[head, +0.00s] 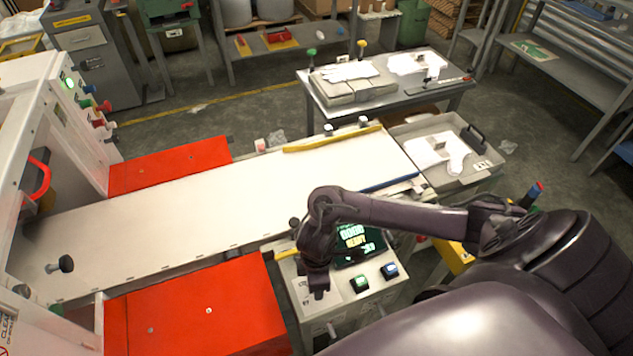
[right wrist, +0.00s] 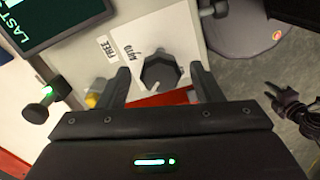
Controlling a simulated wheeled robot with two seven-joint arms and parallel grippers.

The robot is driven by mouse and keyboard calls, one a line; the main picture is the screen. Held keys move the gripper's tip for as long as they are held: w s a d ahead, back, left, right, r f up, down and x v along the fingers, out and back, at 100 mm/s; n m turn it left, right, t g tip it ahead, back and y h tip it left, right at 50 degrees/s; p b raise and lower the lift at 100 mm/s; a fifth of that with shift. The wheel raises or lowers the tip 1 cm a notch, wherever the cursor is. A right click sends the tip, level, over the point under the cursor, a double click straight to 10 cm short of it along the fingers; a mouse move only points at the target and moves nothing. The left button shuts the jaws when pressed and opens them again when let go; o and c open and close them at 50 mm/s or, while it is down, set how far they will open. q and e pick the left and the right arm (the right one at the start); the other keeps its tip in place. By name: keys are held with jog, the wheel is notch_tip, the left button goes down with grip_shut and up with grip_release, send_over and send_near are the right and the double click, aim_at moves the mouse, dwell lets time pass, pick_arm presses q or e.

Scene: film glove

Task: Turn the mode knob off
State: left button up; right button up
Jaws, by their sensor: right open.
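The mode knob (right wrist: 160,72) is a dark, many-sided knob on the light control panel (right wrist: 200,38), with FREE and AUTO labels beside it in the right wrist view. My right gripper (right wrist: 160,80) is open, with one finger on each side of the knob and visible gaps; contact is not seen. In the head view my right gripper (head: 317,288) points down over the panel and hides the knob.
A long white bed (head: 200,210) runs behind. A grey tray (head: 480,170) stands farther right.

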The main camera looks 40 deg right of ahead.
jog(key=c, duration=1)
jog(key=shift+r+n, duration=0.1)
jog(key=shift+n, duration=1.4)
jog(key=n, duration=0.3)
jog(key=shift+w+n, duration=0.1)
jog(key=shift+n, duration=0.3)
pick_arm(q)
jog(key=shift+s+f+b, duration=0.6)
jog(key=shift+s+f, duration=0.1)
jog(key=shift+s, duration=0.35)
pick_arm(e)
jog(key=n, duration=0.4)
jog(key=shift+n, duration=0.7)
